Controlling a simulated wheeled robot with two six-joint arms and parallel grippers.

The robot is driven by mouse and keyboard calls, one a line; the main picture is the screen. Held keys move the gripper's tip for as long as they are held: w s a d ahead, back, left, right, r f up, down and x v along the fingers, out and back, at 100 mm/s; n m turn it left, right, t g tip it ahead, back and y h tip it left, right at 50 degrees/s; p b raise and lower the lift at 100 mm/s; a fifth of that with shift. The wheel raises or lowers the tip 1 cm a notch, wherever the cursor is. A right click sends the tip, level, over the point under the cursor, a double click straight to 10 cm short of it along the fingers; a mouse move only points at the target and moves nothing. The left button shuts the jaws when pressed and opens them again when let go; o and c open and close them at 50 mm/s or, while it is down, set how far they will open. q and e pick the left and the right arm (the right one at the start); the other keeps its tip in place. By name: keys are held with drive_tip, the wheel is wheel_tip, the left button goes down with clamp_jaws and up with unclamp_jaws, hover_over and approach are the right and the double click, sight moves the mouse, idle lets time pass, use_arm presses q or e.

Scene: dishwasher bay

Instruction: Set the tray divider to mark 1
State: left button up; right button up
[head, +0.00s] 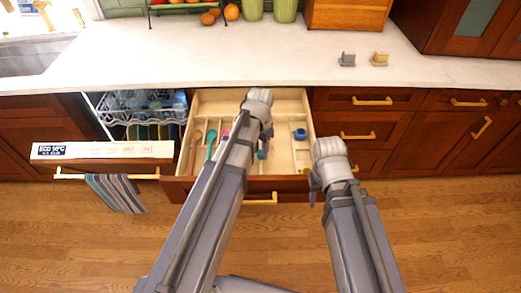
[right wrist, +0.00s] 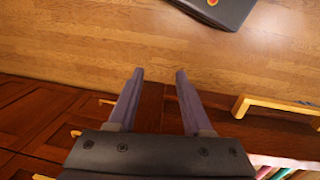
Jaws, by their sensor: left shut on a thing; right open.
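The pale wooden drawer tray (head: 285,100) is in the open drawer, with several narrow compartments. My left gripper (head: 263,152) reaches down into the middle of the tray and is shut on the tray divider. My left arm hides most of the divider and the grip, and no mark can be read. My right gripper (head: 315,190) hangs over the drawer's front right corner. In the right wrist view it (right wrist: 155,85) is open and empty, with the drawer front and floor beyond its fingers.
A wooden spoon (head: 194,152), a teal spoon (head: 210,142) and a blue round item (head: 300,134) lie in the drawer. The open dishwasher (head: 105,150) with a striped towel (head: 116,193) is at left.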

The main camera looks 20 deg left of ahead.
use_arm(q)
clamp_jaws()
idle(0.6)
drive_tip(key=a, duration=0.2)
drive_tip(key=s+a, duration=0.1)
drive_tip(key=a, duration=0.1)
drive_tip(key=shift+s+a, duration=0.1)
drive_tip(key=shift+a, duration=0.1)
drive_tip(key=o, duration=0.9)
unclamp_jaws()
